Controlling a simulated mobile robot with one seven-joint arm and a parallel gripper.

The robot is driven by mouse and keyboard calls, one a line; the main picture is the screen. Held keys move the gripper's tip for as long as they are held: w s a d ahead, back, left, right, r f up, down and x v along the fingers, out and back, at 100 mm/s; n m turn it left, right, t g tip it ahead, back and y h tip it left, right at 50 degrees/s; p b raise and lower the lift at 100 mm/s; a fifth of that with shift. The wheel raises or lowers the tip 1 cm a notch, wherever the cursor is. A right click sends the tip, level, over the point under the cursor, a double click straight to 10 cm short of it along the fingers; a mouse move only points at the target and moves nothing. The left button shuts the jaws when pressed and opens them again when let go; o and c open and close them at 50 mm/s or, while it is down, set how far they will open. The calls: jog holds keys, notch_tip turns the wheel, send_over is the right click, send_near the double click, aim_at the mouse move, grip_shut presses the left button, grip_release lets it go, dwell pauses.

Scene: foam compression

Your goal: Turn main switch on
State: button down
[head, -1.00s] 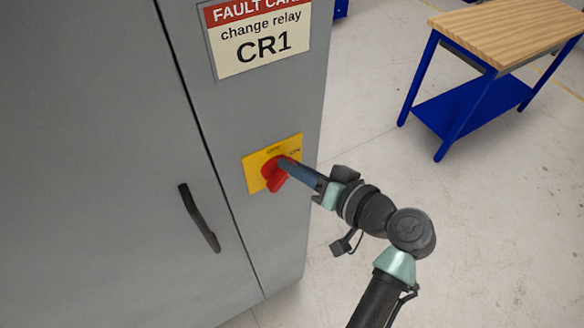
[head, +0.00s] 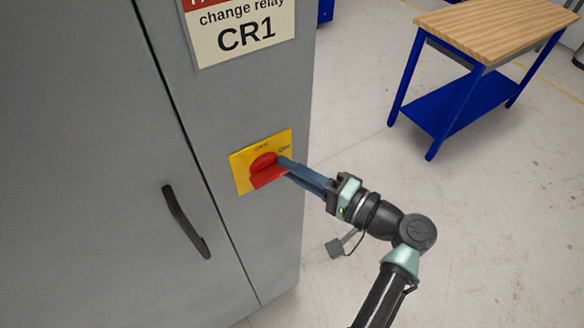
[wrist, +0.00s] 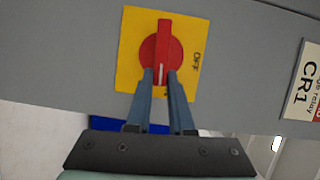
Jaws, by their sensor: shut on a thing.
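The main switch is a red rotary knob (head: 265,171) on a yellow plate (head: 242,178) on the grey cabinet's front. OFF is printed at the top of the plate and ON at its right. My gripper (head: 284,165) reaches in from the right at the knob. In the wrist view my gripper (wrist: 161,74) has one finger on each side of the lower end of the knob's raised bar (wrist: 163,40) and is shut on it. The bar's white mark lies between the fingers, toward the partly hidden ON label, away from OFF.
The grey cabinet (head: 80,110) has a black door handle (head: 186,222) left of the switch and a CR1 fault card (head: 245,35) above it. A blue workbench with a wooden top (head: 490,32) stands at the back right. The floor between is clear.

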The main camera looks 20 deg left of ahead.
jog(key=shift+f+m, duration=0.15)
jog(key=shift+m, duration=0.25)
jog(key=c, duration=0.8)
grip_release()
jog(key=b+v, duration=0.4)
jog(key=v, duration=0.9)
jog(key=shift+f, duration=0.2)
